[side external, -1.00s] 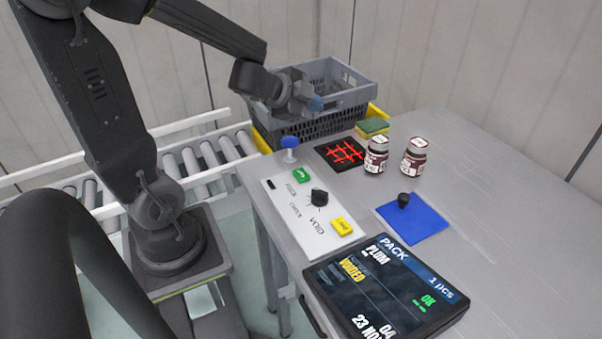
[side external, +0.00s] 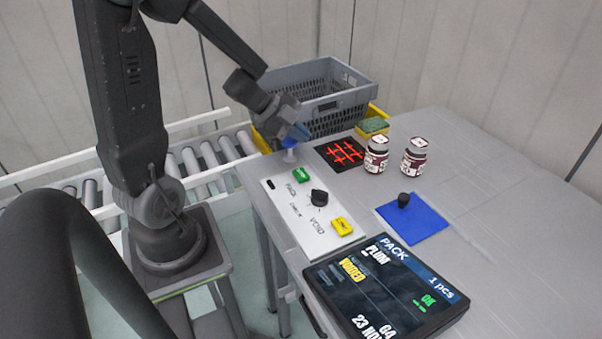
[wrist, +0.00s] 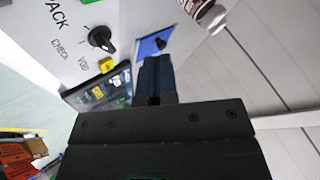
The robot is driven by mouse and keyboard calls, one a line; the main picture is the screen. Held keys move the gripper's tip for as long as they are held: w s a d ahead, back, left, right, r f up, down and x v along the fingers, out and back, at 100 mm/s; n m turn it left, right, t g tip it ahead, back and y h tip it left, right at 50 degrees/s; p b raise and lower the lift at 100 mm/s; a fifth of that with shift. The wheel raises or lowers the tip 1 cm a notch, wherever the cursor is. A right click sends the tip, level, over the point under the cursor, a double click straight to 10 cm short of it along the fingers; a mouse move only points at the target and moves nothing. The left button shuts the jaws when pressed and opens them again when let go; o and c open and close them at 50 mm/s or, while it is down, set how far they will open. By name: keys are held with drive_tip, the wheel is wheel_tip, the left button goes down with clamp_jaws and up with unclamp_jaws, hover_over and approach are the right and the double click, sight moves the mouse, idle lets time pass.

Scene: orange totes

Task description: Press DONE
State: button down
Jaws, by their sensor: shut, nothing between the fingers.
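A white control panel (side external: 296,221) lies on the table with a green button (side external: 302,175), a black knob (side external: 319,198) and a yellow button (side external: 342,227). The lettering on the buttons is too small to read. PACK, CHECK and VOID are printed around the knob, which also shows in the wrist view (wrist: 101,40). My gripper (side external: 303,132) is shut and empty, above the table beyond the green button. My shut fingers (wrist: 156,78) also show in the wrist view. A screen (side external: 385,288) reads PACK, PLUM, VOIDED, OK, 1 pcs.
A grey crate (side external: 345,80) stands behind, by a yellow tray (side external: 377,112) with a sponge (side external: 373,125). Two jars (side external: 376,155) (side external: 414,156) stand right of a black pad with red lines (side external: 341,153). A blue mat (side external: 425,224) bears a black-knobbed piece (side external: 403,200). The table's right is clear.

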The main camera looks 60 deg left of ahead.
sight(300, 175)
drive_tip(key=shift+f, duration=4.05)
drive_tip(key=shift+f, duration=0.4)
drive_tip(key=shift+f, duration=0.5)
drive_tip(key=shift+r, duration=0.95)
drive_tip(key=shift+r, duration=2.5)
